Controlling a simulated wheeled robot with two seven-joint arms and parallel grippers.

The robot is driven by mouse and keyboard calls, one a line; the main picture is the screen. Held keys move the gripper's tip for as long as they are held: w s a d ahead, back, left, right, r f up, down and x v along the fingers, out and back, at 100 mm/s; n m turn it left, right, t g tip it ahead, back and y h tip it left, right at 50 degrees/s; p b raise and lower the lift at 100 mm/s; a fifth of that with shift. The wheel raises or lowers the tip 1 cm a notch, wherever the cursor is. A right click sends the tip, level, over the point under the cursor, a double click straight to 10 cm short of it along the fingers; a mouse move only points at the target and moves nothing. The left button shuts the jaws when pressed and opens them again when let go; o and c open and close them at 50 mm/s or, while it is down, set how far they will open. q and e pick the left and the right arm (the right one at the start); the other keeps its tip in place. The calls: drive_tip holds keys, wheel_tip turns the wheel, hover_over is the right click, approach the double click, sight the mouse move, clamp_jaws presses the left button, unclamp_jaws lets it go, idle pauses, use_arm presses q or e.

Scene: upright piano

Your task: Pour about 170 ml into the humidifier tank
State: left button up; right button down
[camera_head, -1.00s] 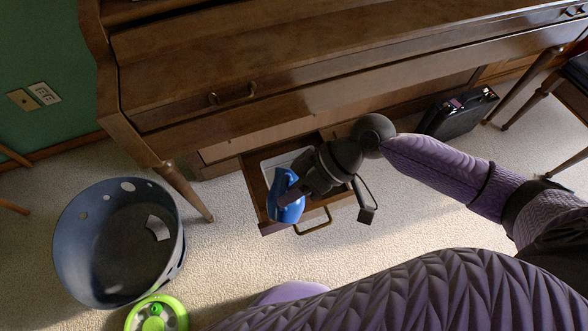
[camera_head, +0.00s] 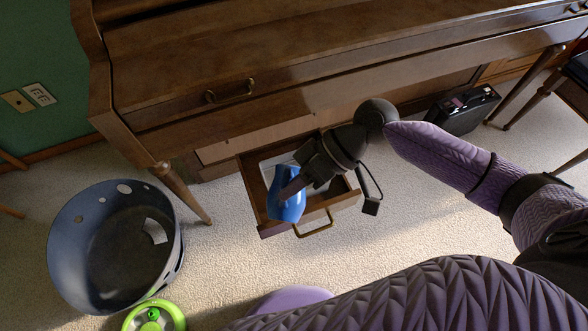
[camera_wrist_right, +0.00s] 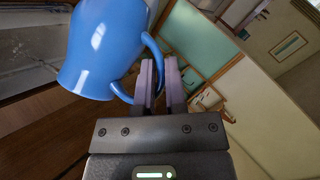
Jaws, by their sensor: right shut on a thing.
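A blue jug (camera_head: 287,205) hangs over the open drawer under the piano, tilted. My right gripper (camera_head: 291,189) is shut on the jug's handle. In the right wrist view the jug (camera_wrist_right: 103,42) leans at the upper left, and its looped handle (camera_wrist_right: 152,48) passes between the two fingers (camera_wrist_right: 160,78). A whitish box-like thing with a pale rim (camera_head: 273,164) lies in the drawer, partly hidden by the jug and gripper; it may be the humidifier tank. I cannot see its water level or any stream. My left gripper is not in view.
The drawer (camera_head: 335,205) with a brass handle (camera_head: 315,226) juts out below the piano (camera_head: 200,70). A blue-grey bin (camera_head: 75,270) and a green round object (camera_head: 155,316) stand at the lower left. A black case (camera_head: 463,112) stands at the right. Carpet is free around.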

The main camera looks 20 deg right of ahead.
sight(286, 219)
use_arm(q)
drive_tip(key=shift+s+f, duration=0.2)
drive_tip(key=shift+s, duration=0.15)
use_arm(e)
drive_tip(key=shift+w+d+r, duration=0.15)
drive_tip(key=shift+w, duration=0.25)
use_arm(q)
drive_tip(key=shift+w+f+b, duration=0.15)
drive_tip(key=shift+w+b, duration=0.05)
drive_tip(key=shift+b, duration=0.15)
use_arm(e)
drive_tip(key=shift+w+r+g, duration=0.1)
drive_tip(key=shift+g, duration=0.2)
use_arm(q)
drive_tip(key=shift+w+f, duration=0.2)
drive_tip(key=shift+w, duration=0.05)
use_arm(e)
drive_tip(key=shift+w+d+r+m+y, duration=0.1)
drive_tip(key=shift+m+y, duration=0.2)
